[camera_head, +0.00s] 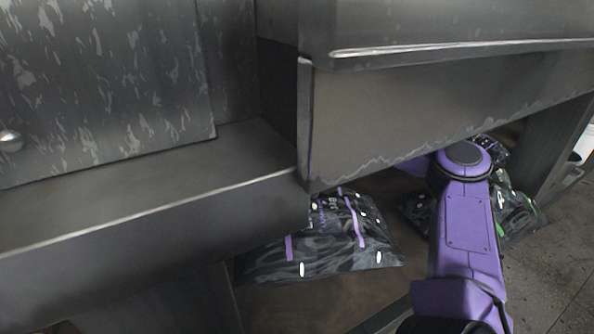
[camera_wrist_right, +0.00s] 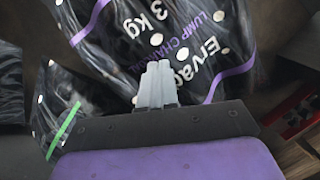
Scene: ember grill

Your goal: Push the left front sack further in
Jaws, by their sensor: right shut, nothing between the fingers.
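The left front sack (camera_head: 330,245) is a dark charcoal bag with purple stripes and white spots. It lies on the brown shelf under the grill, its rear part hidden by the metal panel. My right arm reaches under the grill to the right of it, and the gripper itself is hidden there in the head view. In the right wrist view my right gripper (camera_wrist_right: 157,85) is shut and empty, its fingertips over the lower edge of a purple-striped charcoal sack (camera_wrist_right: 195,35). I cannot tell whether they touch. My left gripper is out of view.
A green-striped sack (camera_head: 517,212) lies right of my arm; a green-striped sack (camera_wrist_right: 62,125) also shows left in the wrist view. The grill's metal front (camera_head: 430,105) overhangs the shelf (camera_head: 290,305). A red item (camera_wrist_right: 298,108) lies at the wrist view's right.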

